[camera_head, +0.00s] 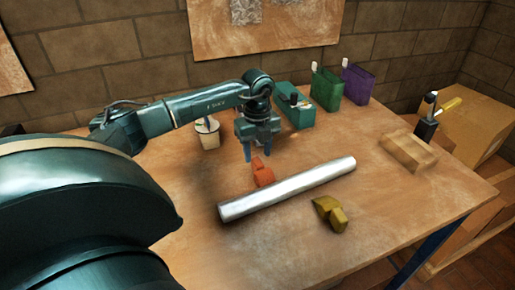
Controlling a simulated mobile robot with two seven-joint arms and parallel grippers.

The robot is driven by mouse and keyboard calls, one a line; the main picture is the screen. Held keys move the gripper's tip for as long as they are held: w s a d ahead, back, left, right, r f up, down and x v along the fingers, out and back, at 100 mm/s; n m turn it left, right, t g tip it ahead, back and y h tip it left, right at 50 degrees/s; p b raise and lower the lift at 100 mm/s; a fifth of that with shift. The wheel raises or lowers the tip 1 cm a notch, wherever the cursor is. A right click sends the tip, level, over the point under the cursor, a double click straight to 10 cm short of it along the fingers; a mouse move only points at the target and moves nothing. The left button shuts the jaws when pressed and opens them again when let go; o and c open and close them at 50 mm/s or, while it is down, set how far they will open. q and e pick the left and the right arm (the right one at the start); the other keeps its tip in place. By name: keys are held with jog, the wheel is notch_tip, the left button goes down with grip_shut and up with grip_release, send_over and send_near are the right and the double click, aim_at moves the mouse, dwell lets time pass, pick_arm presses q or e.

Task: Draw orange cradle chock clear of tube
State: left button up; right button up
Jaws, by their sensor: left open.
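A silver tube (290,190) lies at a slant across the middle of the wooden table. The orange cradle chock (263,173) sits against the tube's far side, left of its middle. A yellow chock (329,213) sits on the near side, close to the tube. My left gripper (258,153) points down just behind and above the orange chock. Its fingers are apart with nothing seen between them. I cannot tell from this view whether a finger touches the chock. My right gripper is not in view.
A cup with items (207,133) stands left of the gripper. A teal box (295,112), a green holder (326,90) and a purple holder (357,83) stand along the back. A wooden tray (408,150) is at the right. The table's front left is clear.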

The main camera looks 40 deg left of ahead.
aim_at(258, 161)
pick_arm(q)
notch_tip(258, 161, down, 4)
jog(key=b, duration=0.2)
jog(key=shift+b, duration=0.35)
jog(key=shift+f+b, duration=0.6)
jog(key=shift+f, duration=0.15)
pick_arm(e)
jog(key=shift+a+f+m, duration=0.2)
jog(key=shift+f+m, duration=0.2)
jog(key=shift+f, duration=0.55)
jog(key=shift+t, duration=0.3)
pick_arm(q)
jog(key=shift+c, duration=0.3)
jog(key=c, duration=0.8)
jog(key=shift+c, duration=0.2)
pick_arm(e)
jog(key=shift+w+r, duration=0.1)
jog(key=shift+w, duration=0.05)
pick_arm(q)
jog(key=shift+a, duration=0.15)
